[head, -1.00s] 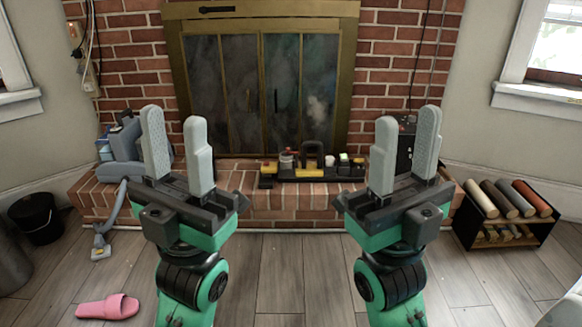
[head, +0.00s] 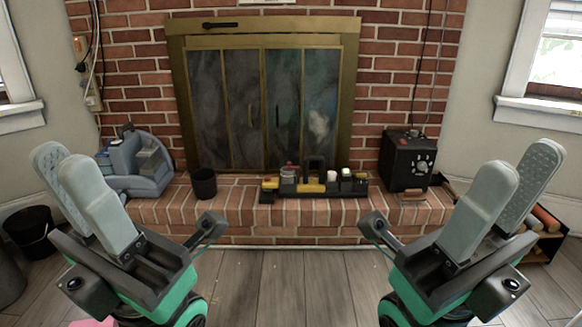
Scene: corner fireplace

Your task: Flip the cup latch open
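On the brick hearth stands a low black-and-yellow assembly (head: 325,189). It carries a small greyish container with red on it (head: 289,173), an upright black loop (head: 314,168), a white cup-like piece (head: 332,176) and a green-topped piece (head: 346,173). I cannot tell which part is the cup latch; it is too small to make out. My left gripper (head: 64,160) is at the lower left, open and empty, in front of the hearth. My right gripper (head: 520,165) is at the lower right, open and empty. Both are well apart from the assembly.
A black cup (head: 204,183) and a blue-grey machine (head: 135,165) stand left on the hearth (head: 240,212). A black box with dials (head: 407,162) stands right of the assembly. A black bucket (head: 33,222) is far left. The space between my grippers is clear.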

